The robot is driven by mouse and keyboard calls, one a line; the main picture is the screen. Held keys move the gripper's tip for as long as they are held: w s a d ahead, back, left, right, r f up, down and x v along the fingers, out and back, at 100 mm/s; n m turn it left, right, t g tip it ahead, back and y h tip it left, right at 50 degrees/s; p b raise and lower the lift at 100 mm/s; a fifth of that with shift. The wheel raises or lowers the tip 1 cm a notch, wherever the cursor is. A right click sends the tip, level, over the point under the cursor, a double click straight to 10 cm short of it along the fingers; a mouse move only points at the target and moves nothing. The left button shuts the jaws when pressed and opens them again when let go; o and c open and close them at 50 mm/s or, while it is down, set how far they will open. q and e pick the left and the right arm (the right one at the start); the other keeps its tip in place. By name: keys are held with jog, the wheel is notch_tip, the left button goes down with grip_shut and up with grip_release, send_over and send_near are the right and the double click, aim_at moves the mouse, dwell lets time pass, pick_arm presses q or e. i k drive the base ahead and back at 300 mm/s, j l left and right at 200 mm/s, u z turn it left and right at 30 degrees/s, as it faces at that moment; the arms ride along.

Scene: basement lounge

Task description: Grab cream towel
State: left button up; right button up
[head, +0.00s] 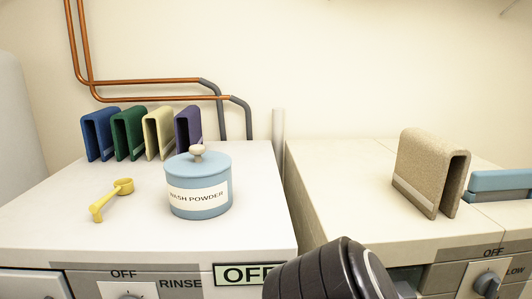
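Several folded towels stand upright in a row at the back left of the left machine's top. A pale cream-yellow towel (158,133) is third from the left, between a green towel (128,134) and a purple towel (189,124). A blue towel (99,135) is at the left end. A larger beige, speckled folded towel (428,170) stands alone on the right machine. Neither of my grippers shows; only a dark part, apparently of my own arm, rises at the bottom centre.
A blue lidded wash powder jar (198,183) and a yellow scoop (111,198) stand in front of the row on the left machine (255,235). A blue-and-grey object (500,185) lies at the right edge. Copper pipes (150,82) run along the wall.

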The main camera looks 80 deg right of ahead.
aim_at(431, 171)
jog(key=k, duration=0.75)
jog(key=k+z, duration=0.15)
jog(key=z, duration=0.25)
jog(key=k+l+z, duration=0.1)
jog(key=z, duration=0.3)
jog(key=k+z, duration=0.1)
jog(key=z, duration=1.15)
jog(key=j+z, duration=0.1)
jog(key=z, duration=0.4)
jog(key=j+z, duration=0.15)
jog(key=z, duration=0.35)
jog(key=j, duration=0.7)
